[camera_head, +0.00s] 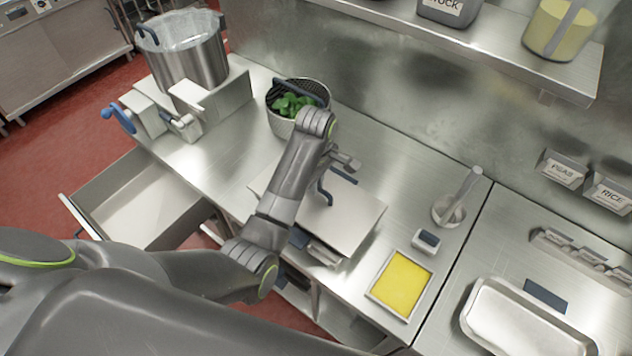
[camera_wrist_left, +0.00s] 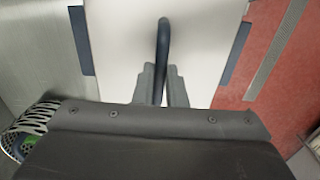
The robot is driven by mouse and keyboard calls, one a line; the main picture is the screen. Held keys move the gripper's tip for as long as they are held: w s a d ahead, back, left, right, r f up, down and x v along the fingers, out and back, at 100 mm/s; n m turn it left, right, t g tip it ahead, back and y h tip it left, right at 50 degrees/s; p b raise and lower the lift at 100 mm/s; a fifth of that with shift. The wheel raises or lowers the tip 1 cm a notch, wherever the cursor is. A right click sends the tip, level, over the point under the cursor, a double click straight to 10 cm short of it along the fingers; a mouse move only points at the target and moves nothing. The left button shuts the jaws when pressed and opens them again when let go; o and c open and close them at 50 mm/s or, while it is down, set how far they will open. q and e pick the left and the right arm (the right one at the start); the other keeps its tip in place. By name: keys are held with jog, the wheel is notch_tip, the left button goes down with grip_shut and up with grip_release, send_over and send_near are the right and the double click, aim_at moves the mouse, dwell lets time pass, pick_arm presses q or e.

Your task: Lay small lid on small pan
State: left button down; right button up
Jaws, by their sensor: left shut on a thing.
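The small lid is a flat pale metal plate (camera_head: 352,212) with a dark blue arched handle (camera_head: 325,190). It fills the middle of the left wrist view (camera_wrist_left: 120,40). My left gripper (camera_wrist_left: 162,78) is shut on this handle, with one finger on each side. The small pan is mostly hidden beneath the lid; dark blue side tabs (camera_head: 299,238) stick out past two opposite edges of the plate. I cannot tell whether the lid rests on the pan or hovers just above it. My right gripper is not in view.
A basket of greens (camera_head: 284,122) stands behind the lid. A big pot (camera_head: 196,66) stands back left.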

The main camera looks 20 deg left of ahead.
pick_arm(q)
jog(key=shift+w+a, duration=0.1)
jog(key=shift+w, duration=0.05)
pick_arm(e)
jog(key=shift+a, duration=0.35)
pick_arm(q)
jog(key=shift+f, duration=0.2)
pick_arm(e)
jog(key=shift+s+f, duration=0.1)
pick_arm(q)
jog(key=shift+f, duration=0.15)
jog(key=shift+f+b, duration=0.35)
jog(key=shift+f, duration=0.5)
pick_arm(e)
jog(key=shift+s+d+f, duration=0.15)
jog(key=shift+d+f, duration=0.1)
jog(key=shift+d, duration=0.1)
pick_arm(q)
jog(key=shift+f, duration=0.25)
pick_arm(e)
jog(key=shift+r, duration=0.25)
pick_arm(q)
jog(key=c, duration=0.9)
grip_release()
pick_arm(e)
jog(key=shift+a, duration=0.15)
